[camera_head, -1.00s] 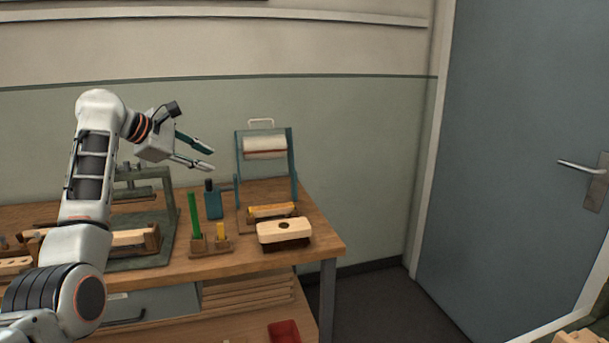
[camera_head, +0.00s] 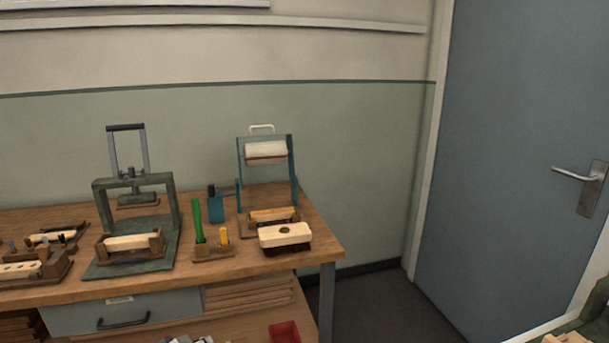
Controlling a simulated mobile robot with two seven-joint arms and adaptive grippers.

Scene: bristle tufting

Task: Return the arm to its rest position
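Neither of my grippers shows in the head view now, and no arm stands over the workbench (camera_head: 215,268). A small whitish-grey shape (camera_head: 200,340) at the bottom edge may be part of my arm; I cannot tell. On the bench stand a green press (camera_head: 172,200) with a raised handle, and a pale wooden block (camera_head: 130,242) in a wooden holder at its foot. A brush block (camera_head: 285,235) with a cream top and dark underside sits near the right front edge.
A roll stand (camera_head: 266,165), a blue bottle (camera_head: 215,206), and a holder with green (camera_head: 197,220) and yellow (camera_head: 223,235) sticks stand at the right. A red bin (camera_head: 284,332) is on the lower shelf. A blue-grey door (camera_head: 510,170) is at far right.

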